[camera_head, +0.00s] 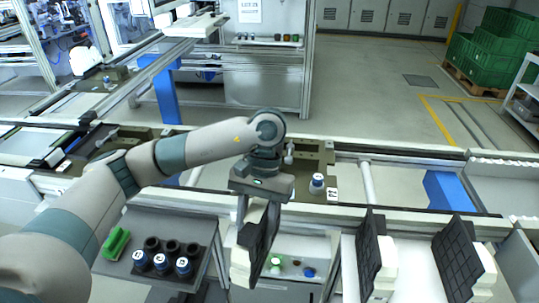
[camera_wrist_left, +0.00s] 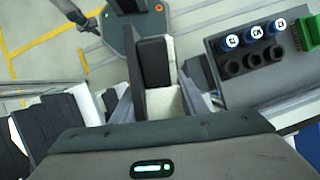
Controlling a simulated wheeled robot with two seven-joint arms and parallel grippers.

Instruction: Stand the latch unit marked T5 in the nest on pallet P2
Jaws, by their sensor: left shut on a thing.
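My left gripper (camera_head: 257,218) is shut on a black-and-white unit (camera_head: 262,242), which hangs tilted in front of the conveyor. The held unit also shows between the fingers in the left wrist view (camera_wrist_left: 153,62); no mark on it is readable. Two similar black-and-white units stand to the right, a nearer one (camera_head: 370,250) and a farther-right one (camera_head: 458,255). An olive pallet (camera_head: 308,158) on the conveyor, behind the gripper, bears a small blue-and-white cylinder (camera_head: 318,184) and a white label (camera_head: 332,193) too small to read. The arm partly hides this pallet. My right gripper is out of view.
A grey side table (camera_head: 150,223) at the lower left holds a black rack with several blue-topped and black cylinders, beside a green holder (camera_head: 115,243). Small coloured parts (camera_head: 290,266) lie on a white surface below the gripper. Conveyor rails (camera_head: 420,212) run across.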

